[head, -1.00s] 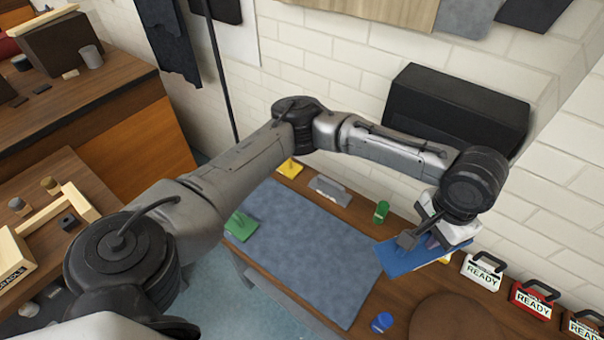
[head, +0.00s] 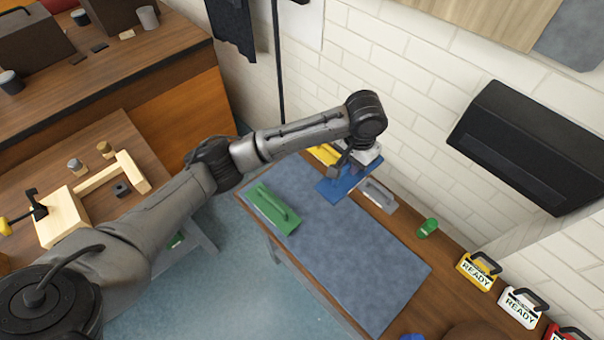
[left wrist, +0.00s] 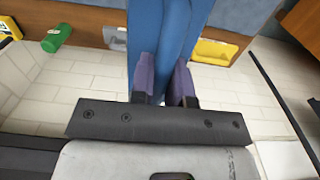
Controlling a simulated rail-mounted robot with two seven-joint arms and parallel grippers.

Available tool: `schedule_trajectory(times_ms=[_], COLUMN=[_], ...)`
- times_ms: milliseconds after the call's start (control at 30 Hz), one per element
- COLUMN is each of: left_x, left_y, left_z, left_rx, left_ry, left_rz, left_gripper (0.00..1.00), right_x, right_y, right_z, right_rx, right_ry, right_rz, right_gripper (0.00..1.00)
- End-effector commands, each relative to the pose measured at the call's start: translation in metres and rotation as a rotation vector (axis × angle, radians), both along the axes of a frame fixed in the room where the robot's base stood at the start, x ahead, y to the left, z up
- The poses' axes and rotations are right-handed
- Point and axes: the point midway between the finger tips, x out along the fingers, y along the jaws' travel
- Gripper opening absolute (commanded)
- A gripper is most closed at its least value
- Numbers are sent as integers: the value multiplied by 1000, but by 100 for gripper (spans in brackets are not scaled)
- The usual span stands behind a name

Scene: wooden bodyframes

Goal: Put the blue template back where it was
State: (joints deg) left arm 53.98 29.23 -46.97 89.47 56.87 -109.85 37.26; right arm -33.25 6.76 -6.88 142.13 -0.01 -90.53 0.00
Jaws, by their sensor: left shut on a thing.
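The blue template (head: 345,180) is held in my left gripper (head: 352,163), above the back edge of the bench in the head view. In the left wrist view the blue template (left wrist: 160,35) stands between the two purple fingers of my left gripper (left wrist: 164,80), which are shut on it. A yellow template (head: 325,153) lies behind it to the left, and a grey one (head: 379,195) just to its right. A green template (head: 271,208) lies on the left end of the grey-blue mat (head: 370,260). My right gripper is not in view.
A green cylinder (head: 427,228) and several READY-labelled boxes (head: 478,271) stand along the bench to the right. A black box (head: 530,147) hangs on the brick wall. A wooden frame (head: 112,182) sits on the left table. The mat's middle is clear.

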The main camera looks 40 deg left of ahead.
Motion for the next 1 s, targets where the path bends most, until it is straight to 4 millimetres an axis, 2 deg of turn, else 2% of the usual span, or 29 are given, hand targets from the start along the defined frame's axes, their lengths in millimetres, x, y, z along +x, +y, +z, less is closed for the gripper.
schedule_trajectory(times_ms=[33,133,300,467,800,1000], left_x=[2,4,2,0,0,0], left_y=[3,12,24,37,101,130], left_z=[-7,-27,-51,-67,-106,-124], left_rx=[-6,-5,-2,0,2,2], left_ry=[8,4,-1,-3,-3,-4], left_rz=[2,3,4,6,7,5], left_gripper=[0,0,0,0,0,0], right_x=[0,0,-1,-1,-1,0], right_y=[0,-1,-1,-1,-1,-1], right_z=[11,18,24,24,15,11], right_rx=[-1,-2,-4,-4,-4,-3], right_ry=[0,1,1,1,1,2], right_rz=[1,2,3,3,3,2], right_gripper=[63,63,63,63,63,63])
